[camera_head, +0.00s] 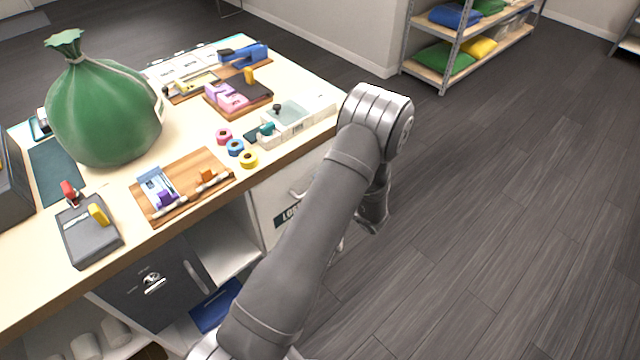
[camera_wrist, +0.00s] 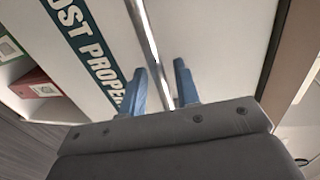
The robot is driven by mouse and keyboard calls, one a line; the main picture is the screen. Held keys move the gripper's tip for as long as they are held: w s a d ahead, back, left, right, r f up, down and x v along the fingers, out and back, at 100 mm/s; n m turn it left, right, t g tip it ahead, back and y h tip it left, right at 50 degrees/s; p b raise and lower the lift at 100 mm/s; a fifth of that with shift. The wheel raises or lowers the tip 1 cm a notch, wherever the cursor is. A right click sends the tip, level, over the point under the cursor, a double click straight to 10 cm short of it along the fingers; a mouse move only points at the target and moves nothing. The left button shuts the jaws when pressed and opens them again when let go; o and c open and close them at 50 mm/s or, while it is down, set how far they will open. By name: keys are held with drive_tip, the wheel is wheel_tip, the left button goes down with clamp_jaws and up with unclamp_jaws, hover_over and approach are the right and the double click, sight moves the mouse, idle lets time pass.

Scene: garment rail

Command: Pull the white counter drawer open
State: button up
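The white drawer front (camera_head: 268,198) is under the counter's front edge, partly behind my arm. It carries a dark label starting "LO". In the wrist view the white front (camera_wrist: 210,35) fills much of the picture, with a dark band reading "OST PROPER". A thin silver bar handle (camera_wrist: 146,32) runs across it. My gripper (camera_wrist: 159,66) is open, with its two blue fingers on either side of the bar and a gap visible on each side. The drawer looks closed. In the head view my arm hides most of the handle and the gripper fingers.
The counter (camera_head: 290,165) holds a green sack (camera_head: 105,115), wooden boards, tape rolls and a grey box. A dark locker door (camera_head: 155,290) and open shelves are left of the drawer. The floor (camera_head: 500,220) right of my arm is clear. A metal shelf (camera_head: 450,50) stands behind.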

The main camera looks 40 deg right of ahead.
drive_tip(key=shift+w, duration=0.4)
clamp_jaws()
drive_tip(key=shift+s, duration=0.15)
drive_tip(key=f+v, duration=0.3)
drive_tip(key=v, duration=1.1)
drive_tip(key=s+f+v, duration=0.1)
drive_tip(key=f+v, duration=0.2)
drive_tip(key=v, duration=1.1)
drive_tip(key=shift+s, duration=0.35)
drive_tip(key=shift+r, duration=0.1)
unclamp_jaws()
